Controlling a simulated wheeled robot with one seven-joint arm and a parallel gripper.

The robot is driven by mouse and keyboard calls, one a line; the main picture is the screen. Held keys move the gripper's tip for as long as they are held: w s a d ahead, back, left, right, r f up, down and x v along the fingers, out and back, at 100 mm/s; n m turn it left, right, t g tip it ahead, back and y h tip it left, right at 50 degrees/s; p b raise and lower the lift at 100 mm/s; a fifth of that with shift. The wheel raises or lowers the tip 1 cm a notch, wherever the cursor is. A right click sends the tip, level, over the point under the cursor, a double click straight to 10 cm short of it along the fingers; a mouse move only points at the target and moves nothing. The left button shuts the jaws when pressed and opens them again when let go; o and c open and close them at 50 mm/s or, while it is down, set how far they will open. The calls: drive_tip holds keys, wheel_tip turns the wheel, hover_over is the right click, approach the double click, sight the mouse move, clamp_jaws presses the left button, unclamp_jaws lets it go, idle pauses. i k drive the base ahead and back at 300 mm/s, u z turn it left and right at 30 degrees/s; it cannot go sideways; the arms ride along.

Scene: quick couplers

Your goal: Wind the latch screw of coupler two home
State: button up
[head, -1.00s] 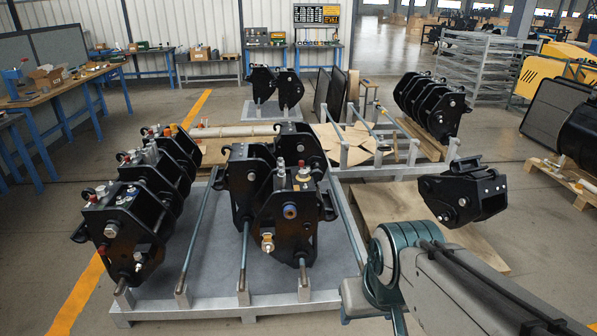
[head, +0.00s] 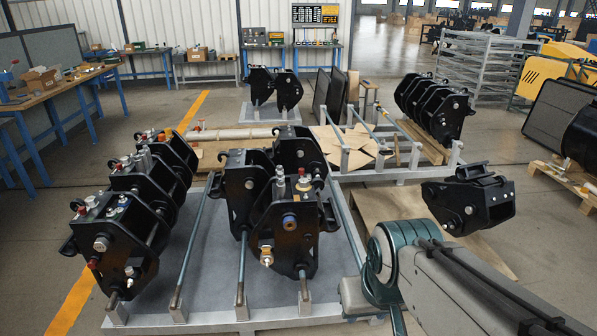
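Several black quick couplers stand in two groups on a grey metal pallet. One row of couplers (head: 118,245) is on the left, and a pair (head: 290,235) is at the middle. The front middle coupler has a brass-tipped fitting (head: 266,257) low on its face and a dark round fitting (head: 289,221) above it. The left front coupler has a light round boss (head: 101,243) on its face. I see no number marks, so I cannot tell which is coupler two or which fitting is its latch screw. My arm enters at lower right; my gripper is outside the view.
Bars and posts (head: 240,280) rise along the pallet's (head: 265,312) front. A separate black coupler (head: 470,200) is on the right, beyond my arm. More couplers (head: 435,107) stand behind. A workbench (head: 45,100) is at left; open floor lies beside the yellow line.

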sight(303, 182)
drive_tip(key=i, duration=2.1)
